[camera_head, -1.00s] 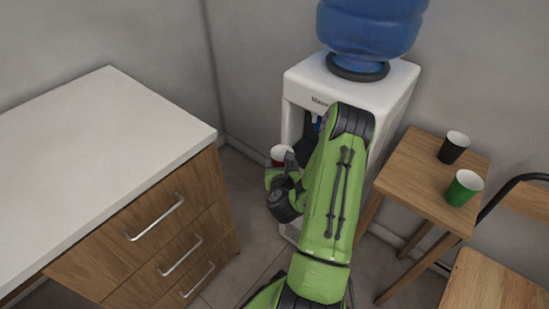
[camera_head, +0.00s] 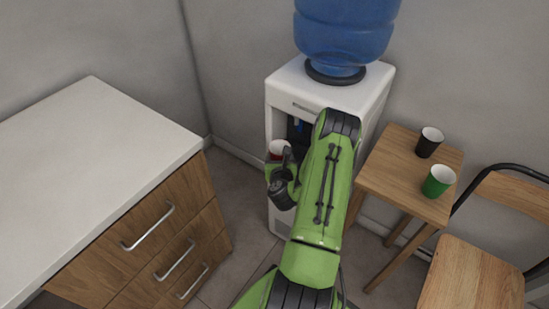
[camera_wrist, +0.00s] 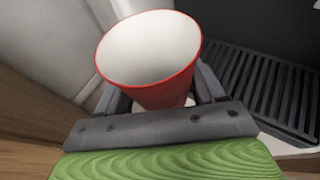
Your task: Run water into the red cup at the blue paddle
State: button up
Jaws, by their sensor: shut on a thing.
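The red cup (camera_wrist: 165,95), white inside, is between the fingers of my gripper (camera_wrist: 160,100) in the wrist view. It looks empty and my gripper is shut on it. In the head view the red cup (camera_head: 277,153) shows at the left front of the white water dispenser (camera_head: 335,92), partly hidden by my gripper (camera_head: 283,168). A blue paddle (camera_head: 298,126) shows small in the dispenser's dark recess, beyond the cup. My arm hides much of the recess. In the wrist view the dispenser's slotted drip tray (camera_wrist: 265,90) lies to the right of the cup.
A blue water bottle (camera_head: 345,30) sits on the dispenser. A small wooden table (camera_head: 385,185) on the right holds a black cup (camera_head: 429,142) and a green cup (camera_head: 438,181). A wooden chair (camera_head: 470,275) stands at lower right. A white-topped drawer counter (camera_head: 90,160) is on the left.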

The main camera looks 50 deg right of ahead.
jog(key=d+p, duration=0.6)
jog(key=shift+w+d+r, duration=0.2)
jog(key=shift+w, duration=0.05)
jog(key=shift+d+f, duration=0.2)
jog(key=shift+d, duration=0.35)
jog(key=shift+w, duration=0.1)
jog(key=shift+w+d+p, duration=0.1)
jog(key=shift+d+p, duration=0.3)
jog(key=shift+d, duration=0.75)
jog(key=shift+a, duration=0.1)
dwell(2.2)
jog(key=shift+s+a+b, duration=0.2)
jog(key=shift+a+b, duration=0.5)
jog(key=shift+a, duration=1.75)
